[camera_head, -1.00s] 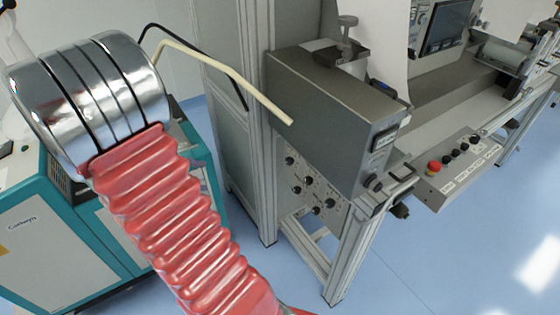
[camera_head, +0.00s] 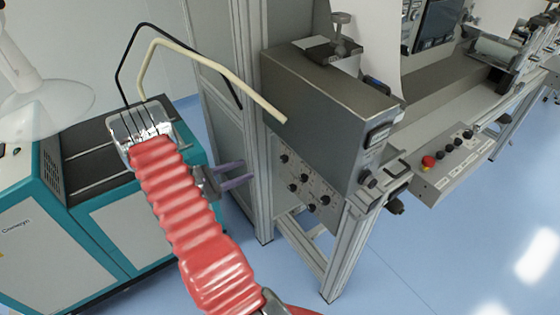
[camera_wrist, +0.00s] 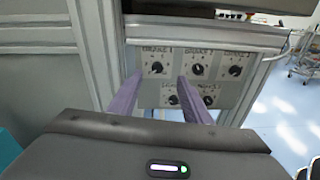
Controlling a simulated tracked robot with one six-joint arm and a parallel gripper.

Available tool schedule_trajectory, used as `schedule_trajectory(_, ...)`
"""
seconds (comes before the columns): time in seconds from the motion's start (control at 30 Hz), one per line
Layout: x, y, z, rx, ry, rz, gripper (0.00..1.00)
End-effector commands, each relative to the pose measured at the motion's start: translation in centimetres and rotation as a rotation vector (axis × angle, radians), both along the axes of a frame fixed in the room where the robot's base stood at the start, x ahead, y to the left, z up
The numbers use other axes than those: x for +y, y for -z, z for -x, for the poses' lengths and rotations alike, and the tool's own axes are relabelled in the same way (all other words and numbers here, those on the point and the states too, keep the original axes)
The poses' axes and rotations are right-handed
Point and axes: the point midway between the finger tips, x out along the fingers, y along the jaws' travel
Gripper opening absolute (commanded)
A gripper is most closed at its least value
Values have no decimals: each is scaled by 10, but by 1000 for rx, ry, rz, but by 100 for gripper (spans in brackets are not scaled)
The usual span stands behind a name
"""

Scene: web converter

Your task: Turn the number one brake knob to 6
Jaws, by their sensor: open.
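The panel (camera_wrist: 226,88) carries two rows of black knobs with small dials. The number one brake knob (camera_wrist: 157,67) is at the upper left, under a label that seems to read BRAKE 1. Its pointer setting is too small to read. In the head view this knob (camera_head: 284,158) is at the top left of the panel (camera_head: 336,212). My gripper (camera_wrist: 160,75) is open, with two purple fingers apart and nothing between them. The knob shows between the fingertips in the wrist picture. In the head view my gripper (camera_head: 247,170) is left of the panel, with a gap to it.
Several other knobs sit close by, including a neighbour (camera_wrist: 197,69) just right. A grey metal post (camera_head: 256,120) stands left of the panel. A grey box (camera_head: 325,105) overhangs it. A teal cabinet (camera_head: 50,190) stands at left. Blue floor is open at lower right.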

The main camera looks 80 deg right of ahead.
Motion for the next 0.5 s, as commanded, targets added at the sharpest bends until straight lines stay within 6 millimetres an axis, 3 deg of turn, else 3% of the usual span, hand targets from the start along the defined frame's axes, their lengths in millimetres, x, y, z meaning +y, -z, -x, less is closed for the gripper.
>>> schedule_trajectory(0.03, -5, 13, 7, 33, -6, -5, 44)
schedule_trajectory(0.2, -17, 36, 17, 104, -33, -8, 44)
schedule_trajectory(0.5, -21, 43, 20, 125, -43, -8, 44)
